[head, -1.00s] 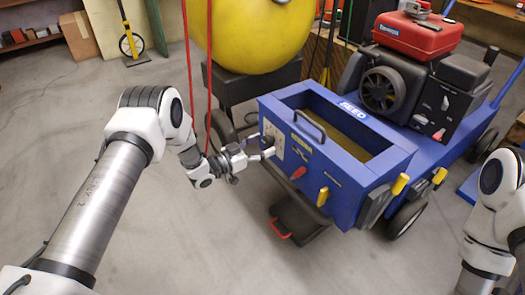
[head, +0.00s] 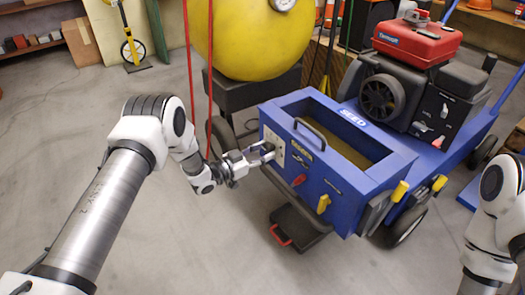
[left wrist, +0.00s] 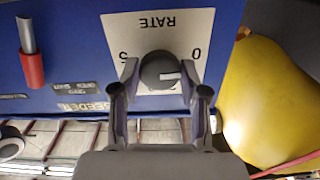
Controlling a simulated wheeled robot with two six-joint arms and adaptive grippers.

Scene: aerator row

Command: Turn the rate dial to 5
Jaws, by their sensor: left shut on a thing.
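The rate dial (left wrist: 160,72) is a round dark knob with a white pointer line, on a pale plate (left wrist: 112,28) marked RATE. The wrist view shows the plate upside down, with 0 on the right and 5 on the left. The pointer line points to picture right, on the 0 side. My left gripper (left wrist: 160,80) is shut on the dial, one finger on each side. In the head view my left gripper (head: 266,153) is at the plate (head: 276,146) on the blue hopper's front; its fingers partly hide the dial. My right gripper is out of view.
The blue hopper (head: 345,180) carries a black handle (head: 310,133), a red lever (head: 299,180) and a yellow lever (head: 323,204). Red cords (head: 210,80) hang beside my left forearm. A yellow tank (head: 245,40) stands behind. Open floor lies in front.

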